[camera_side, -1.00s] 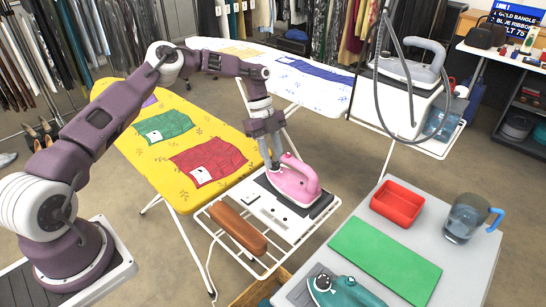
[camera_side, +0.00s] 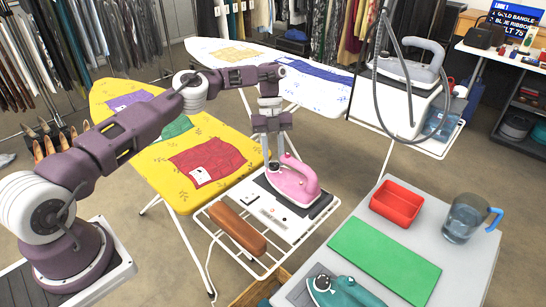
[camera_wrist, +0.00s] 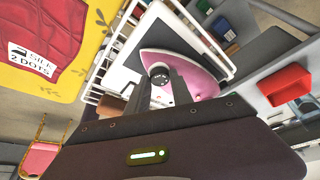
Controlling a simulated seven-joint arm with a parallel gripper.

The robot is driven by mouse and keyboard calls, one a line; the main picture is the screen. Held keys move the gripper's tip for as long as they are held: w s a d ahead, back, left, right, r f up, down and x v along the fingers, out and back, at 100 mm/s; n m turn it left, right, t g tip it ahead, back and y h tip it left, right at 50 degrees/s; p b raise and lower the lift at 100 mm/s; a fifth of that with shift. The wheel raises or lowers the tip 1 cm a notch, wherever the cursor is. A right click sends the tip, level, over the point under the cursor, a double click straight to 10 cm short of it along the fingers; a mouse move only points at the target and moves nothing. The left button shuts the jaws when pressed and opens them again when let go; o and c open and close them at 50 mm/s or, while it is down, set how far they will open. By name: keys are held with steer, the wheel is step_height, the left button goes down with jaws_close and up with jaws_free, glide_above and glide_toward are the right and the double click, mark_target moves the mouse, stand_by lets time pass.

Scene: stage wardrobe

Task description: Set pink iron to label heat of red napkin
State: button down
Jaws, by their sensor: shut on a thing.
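The pink iron (camera_side: 296,183) rests on a dark pad on the white rack at the end of the yellow ironing board. My gripper (camera_side: 273,163) points down at the iron's left side. In the wrist view, my gripper's fingers (camera_wrist: 163,88) are shut on the iron's dark dial (camera_wrist: 159,75), with the pink body (camera_wrist: 188,72) around it. The red napkin (camera_side: 208,161) lies flat on the yellow board. The dial's setting is too small to read.
A brown padded roll (camera_side: 238,229) lies on the rack (camera_side: 262,268) beside the iron. A grey table (camera_side: 470,275) at right holds a red tray (camera_side: 397,202), a green mat (camera_side: 385,257), a water jug (camera_side: 466,217) and a teal iron (camera_side: 340,291). A grey iron (camera_side: 409,66) stands behind.

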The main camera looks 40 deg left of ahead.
steer(key=shift+m, duration=0.5)
stand_by(0.3)
steer(key=c, duration=1.1)
jaws_free()
steer(key=shift+w, duration=0.1)
